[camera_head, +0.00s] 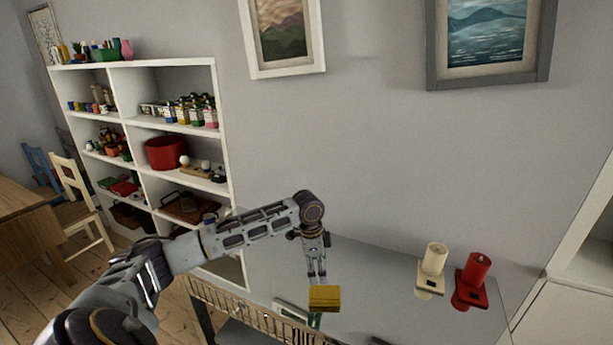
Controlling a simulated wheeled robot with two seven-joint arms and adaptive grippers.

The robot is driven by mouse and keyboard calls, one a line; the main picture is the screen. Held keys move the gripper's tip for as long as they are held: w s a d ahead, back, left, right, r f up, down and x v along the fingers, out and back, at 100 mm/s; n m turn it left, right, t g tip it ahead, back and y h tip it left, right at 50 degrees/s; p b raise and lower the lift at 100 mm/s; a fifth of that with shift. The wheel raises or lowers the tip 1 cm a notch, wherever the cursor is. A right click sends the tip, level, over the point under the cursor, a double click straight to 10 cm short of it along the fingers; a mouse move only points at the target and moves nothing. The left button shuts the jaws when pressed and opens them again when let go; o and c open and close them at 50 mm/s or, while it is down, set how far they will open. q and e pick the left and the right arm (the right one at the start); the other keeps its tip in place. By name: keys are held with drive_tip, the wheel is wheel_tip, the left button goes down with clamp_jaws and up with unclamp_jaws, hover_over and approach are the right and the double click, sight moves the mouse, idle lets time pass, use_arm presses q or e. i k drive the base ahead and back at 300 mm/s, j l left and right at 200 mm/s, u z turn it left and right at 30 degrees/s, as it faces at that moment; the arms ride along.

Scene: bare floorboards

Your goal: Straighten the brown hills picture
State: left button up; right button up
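The brown hills picture (281,35) hangs on the grey wall at the top middle, in a white frame with a pale mat. Its top is cut off by the view edge. Its lower edge slopes up to the right, but with the slanted view I cannot tell how much of this is real tilt. My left gripper (316,279) is well below the picture and away from it. My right gripper is not in view.
A grey-framed sea picture (487,42) hangs to the right. On the glossy table (375,267) stand a cream candle (434,259) and a red candle (474,269) on holders. A filled white shelf (222,140) stands left. The wall below the pictures is clear.

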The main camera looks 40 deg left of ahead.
sight(282, 37)
drive_tip(key=u, duration=1.4)
